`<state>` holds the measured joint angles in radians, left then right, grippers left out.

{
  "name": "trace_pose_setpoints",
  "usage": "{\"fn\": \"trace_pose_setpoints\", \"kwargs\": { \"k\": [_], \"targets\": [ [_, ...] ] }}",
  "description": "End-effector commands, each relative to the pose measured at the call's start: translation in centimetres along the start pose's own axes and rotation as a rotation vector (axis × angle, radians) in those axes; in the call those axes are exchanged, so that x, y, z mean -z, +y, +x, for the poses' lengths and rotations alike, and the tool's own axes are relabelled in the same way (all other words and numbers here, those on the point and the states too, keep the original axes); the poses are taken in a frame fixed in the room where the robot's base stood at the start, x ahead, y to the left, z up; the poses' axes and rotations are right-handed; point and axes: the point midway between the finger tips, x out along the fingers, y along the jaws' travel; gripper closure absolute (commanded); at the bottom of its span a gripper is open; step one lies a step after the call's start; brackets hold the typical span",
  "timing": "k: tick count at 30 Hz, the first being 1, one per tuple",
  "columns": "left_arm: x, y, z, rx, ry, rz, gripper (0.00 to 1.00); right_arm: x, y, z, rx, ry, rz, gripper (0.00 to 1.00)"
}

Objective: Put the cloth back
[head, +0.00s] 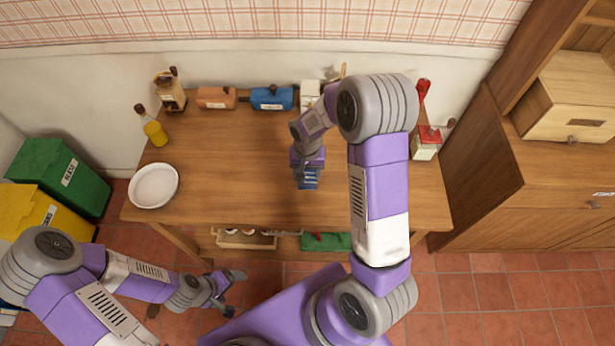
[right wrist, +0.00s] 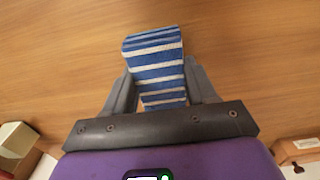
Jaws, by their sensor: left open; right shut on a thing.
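The cloth (head: 309,182), blue with white stripes, is over the middle of the wooden table (head: 225,155). It looks folded, and it also shows in the right wrist view (right wrist: 154,48) between the fingers. My right gripper (head: 307,168) is shut on it from above; its two dark fingers (right wrist: 163,88) press its sides. I cannot tell whether the cloth touches the table. The arm hides part of the table's right side. My left gripper (head: 232,292) is open and empty, low in front of the table's near edge.
A white plate (head: 153,186) and a yellow bottle (head: 155,132) stand at the table's left. A red-and-white box (head: 426,143) stands right. Underneath are a tray (head: 245,240) and green box (head: 326,241).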

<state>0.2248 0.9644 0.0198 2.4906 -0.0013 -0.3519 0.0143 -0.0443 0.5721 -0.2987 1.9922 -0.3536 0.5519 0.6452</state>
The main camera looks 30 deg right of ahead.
Motion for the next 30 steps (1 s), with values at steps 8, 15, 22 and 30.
{"fn": "trace_pose_setpoints", "kwargs": {
  "k": [8,15,22,30],
  "targets": [
    [0.0,-0.2,0.6,0.0,0.0,0.0,0.1,0.0,0.0,3.0,0.0,-0.001,0.0,0.72],
    [0.0,-0.3,0.8,0.0,0.0,0.0,0.1,0.0,0.0,3.1,0.0,-0.001,-0.001,0.72],
    [0.0,-0.3,0.8,0.0,0.0,0.0,0.1,0.0,0.0,3.2,-0.001,-0.001,-0.001,0.18],
    [0.0,-0.3,0.8,0.0,0.0,0.0,0.1,0.0,0.0,3.1,-0.001,-0.001,-0.001,0.18]
  ]
}}
